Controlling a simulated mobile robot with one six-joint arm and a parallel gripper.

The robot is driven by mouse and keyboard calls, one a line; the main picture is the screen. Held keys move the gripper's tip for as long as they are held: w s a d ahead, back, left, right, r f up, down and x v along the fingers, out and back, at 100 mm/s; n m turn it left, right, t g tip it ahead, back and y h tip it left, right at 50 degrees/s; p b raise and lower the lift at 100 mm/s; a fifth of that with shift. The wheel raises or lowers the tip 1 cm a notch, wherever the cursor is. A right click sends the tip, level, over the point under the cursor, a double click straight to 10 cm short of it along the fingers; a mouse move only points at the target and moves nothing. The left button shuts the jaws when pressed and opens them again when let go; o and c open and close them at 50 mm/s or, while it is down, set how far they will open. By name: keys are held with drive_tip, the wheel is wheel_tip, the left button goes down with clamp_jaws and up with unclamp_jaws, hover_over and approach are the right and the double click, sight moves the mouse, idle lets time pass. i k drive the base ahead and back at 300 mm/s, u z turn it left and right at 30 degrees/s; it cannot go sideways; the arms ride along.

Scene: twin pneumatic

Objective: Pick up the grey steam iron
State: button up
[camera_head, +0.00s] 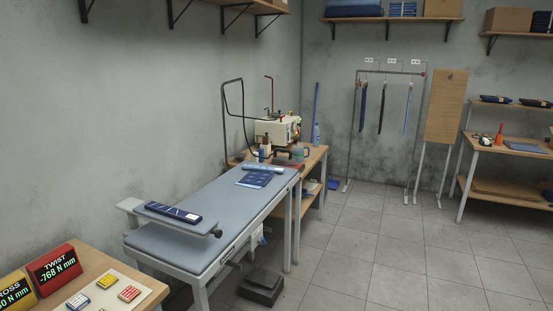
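I cannot make out a grey steam iron for certain in this view. A blue-grey ironing table (190,240) stands at the left centre, with a small raised board (135,212) at its near left end. A dark blue folded cloth (173,212) lies on the raised board. Another blue cloth (256,179) and a pale blue roll (263,168) lie at the table's far end. A small dark and white object (485,140) sits on the right-hand shelf unit, too small to identify. My gripper is not in view.
A wooden bench (313,160) with a sewing machine (279,130) stands behind the ironing table. A black box (261,286) is on the floor. A garment rail (390,72) stands at the back. The tiled floor (380,250) is clear.

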sight(278, 160)
drive_tip(key=z, duration=0.05)
drive_tip(key=i, duration=0.3)
drive_tip(key=z, duration=0.05)
drive_tip(key=k, duration=1.3)
drive_tip(key=u, duration=0.3)
drive_tip(key=i, duration=0.45)
drive_tip(key=u, duration=0.6)
drive_tip(key=i, duration=1.35)
drive_tip(key=z, duration=0.25)
